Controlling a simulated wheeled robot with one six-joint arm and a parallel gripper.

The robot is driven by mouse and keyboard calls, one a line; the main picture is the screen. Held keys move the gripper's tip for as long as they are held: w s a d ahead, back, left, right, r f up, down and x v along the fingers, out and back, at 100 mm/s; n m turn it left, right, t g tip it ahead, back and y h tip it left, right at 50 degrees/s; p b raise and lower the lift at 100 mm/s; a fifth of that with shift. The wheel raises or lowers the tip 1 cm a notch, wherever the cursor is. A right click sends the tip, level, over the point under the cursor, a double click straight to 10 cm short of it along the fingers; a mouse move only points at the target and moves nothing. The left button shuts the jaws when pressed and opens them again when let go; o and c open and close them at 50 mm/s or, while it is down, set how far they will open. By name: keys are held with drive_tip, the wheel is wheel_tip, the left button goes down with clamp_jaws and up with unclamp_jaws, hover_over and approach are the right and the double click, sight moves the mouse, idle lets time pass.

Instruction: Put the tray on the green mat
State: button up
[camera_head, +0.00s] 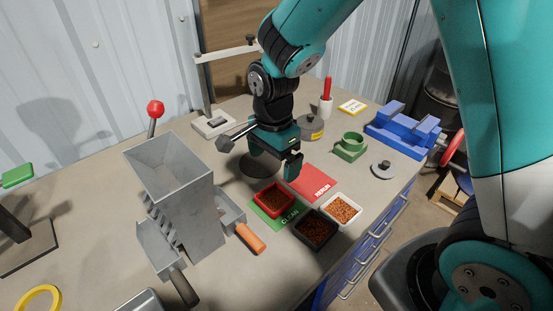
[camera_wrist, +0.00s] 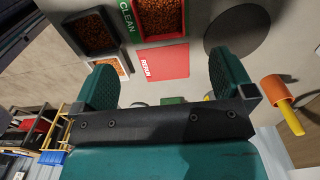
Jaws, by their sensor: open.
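A red tray (camera_head: 261,203) filled with brown-copper granules sits on the green mat (camera_head: 265,216) marked CLEAN. In the wrist view the red tray (camera_wrist: 163,37) and the green mat (camera_wrist: 128,22) show at the top edge, partly cut off. A dark tray (camera_head: 314,244) with reddish granules and a white tray (camera_head: 357,214) with orange granules stand beside the mat, to its right. My gripper (camera_head: 276,163) is open and empty above the bench, behind the red tray and apart from it.
A red mat (camera_head: 314,183) marked RERUN lies bare beside the green mat. A grey hopper machine (camera_head: 180,190) with an orange-handled part stands at left. A green holder (camera_head: 350,147), a grey knobbed weight (camera_head: 382,170) and a blue vise (camera_head: 404,130) are at right.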

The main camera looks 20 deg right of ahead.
drive_tip(key=s+a+r+n+y, duration=0.2)
drive_tip(key=s+r+n, duration=0.5)
drive_tip(key=s+n, duration=0.2)
drive_tip(key=s+a+r+n+y, duration=0.2)
drive_tip(key=s+r+n, duration=0.5)
drive_tip(key=n, duration=0.5)
drive_tip(key=s, duration=0.2)
drive_tip(key=shift+s+a, duration=0.2)
drive_tip(key=shift+s, duration=0.1)
